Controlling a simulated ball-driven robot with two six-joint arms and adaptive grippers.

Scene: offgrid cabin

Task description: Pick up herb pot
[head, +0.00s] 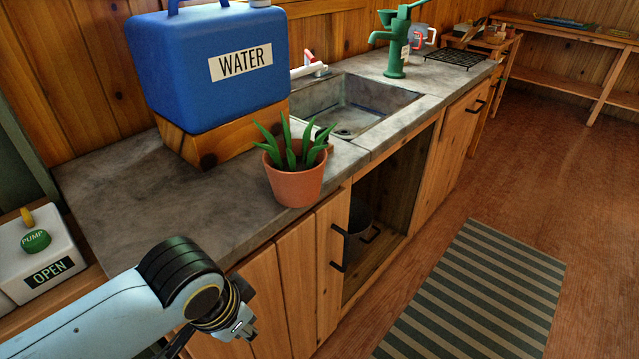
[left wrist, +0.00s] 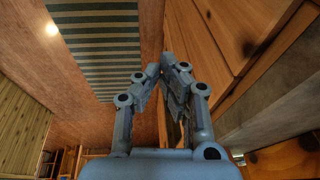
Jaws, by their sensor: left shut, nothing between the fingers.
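The herb pot (head: 297,186) is a terracotta pot with green pointed leaves. It stands upright on the grey counter (head: 120,200), near its front edge, in front of the blue water container. My left arm comes in from the lower left in the head view. My left gripper (left wrist: 160,68) is shut and empty in the left wrist view, beside the wooden cabinet fronts. It is apart from the pot, which does not show in the wrist view. My right gripper is in neither view.
A blue water container (head: 185,75) on a wooden block (head: 225,138) stands behind the pot. A sink (head: 345,105) and green hand pump (head: 397,50) are farther right. A white pump box (head: 35,255) sits at left. A striped rug (head: 480,290) lies on open floor.

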